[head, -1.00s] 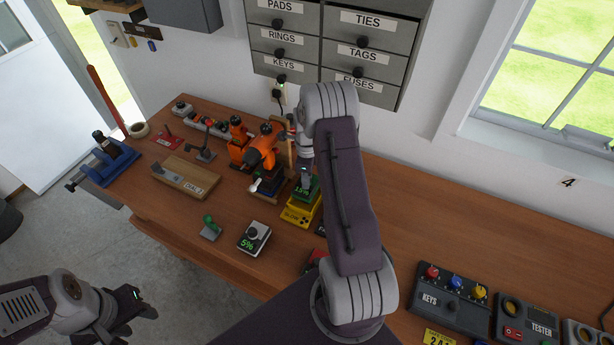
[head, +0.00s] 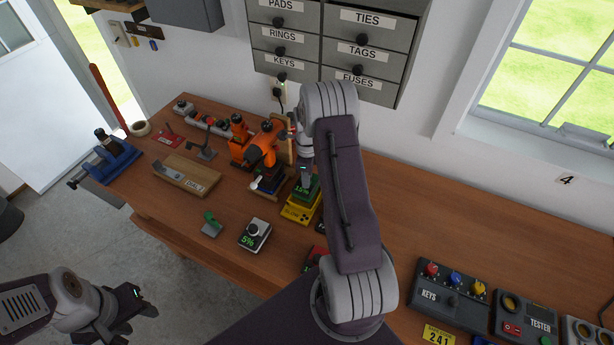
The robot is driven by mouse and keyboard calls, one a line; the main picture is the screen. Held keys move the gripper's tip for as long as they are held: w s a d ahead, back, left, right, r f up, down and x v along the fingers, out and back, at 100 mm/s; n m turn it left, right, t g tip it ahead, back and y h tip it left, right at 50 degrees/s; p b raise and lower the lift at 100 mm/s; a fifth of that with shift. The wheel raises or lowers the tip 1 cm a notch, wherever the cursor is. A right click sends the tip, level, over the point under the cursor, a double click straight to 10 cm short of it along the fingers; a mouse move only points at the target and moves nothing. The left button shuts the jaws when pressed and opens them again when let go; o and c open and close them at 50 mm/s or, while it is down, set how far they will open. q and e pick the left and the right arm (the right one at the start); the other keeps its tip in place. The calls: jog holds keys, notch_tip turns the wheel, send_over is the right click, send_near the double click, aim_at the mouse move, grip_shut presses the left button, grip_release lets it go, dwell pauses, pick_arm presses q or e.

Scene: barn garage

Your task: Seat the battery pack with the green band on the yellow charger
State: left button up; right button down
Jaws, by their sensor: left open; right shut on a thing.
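The battery pack with the green band (head: 313,187) has a lit green readout and is at the yellow charger (head: 298,211), near the middle of the head view. My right gripper (head: 305,176) is shut on the pack from above, and its arm hides part of both. The pack's lower end meets the charger's outline; I cannot tell whether it is fully seated or just above it. My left gripper (head: 142,302) is open and empty at the lower left, off the bench's front edge and far from the charger.
An orange drill (head: 262,145) stands just behind and left of the charger. A red object (head: 317,256) is partly hidden by my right arm.

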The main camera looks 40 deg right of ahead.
jog(key=shift+w+d, duration=0.1)
jog(key=shift+f, duration=0.15)
jog(key=shift+f+b, duration=0.9)
jog(key=shift+f, duration=0.25)
jog(key=shift+f, duration=0.45)
dwell(0.7)
jog(key=c, duration=1)
grip_release()
jog(key=shift+c, duration=0.2)
jog(key=o, duration=0.6)
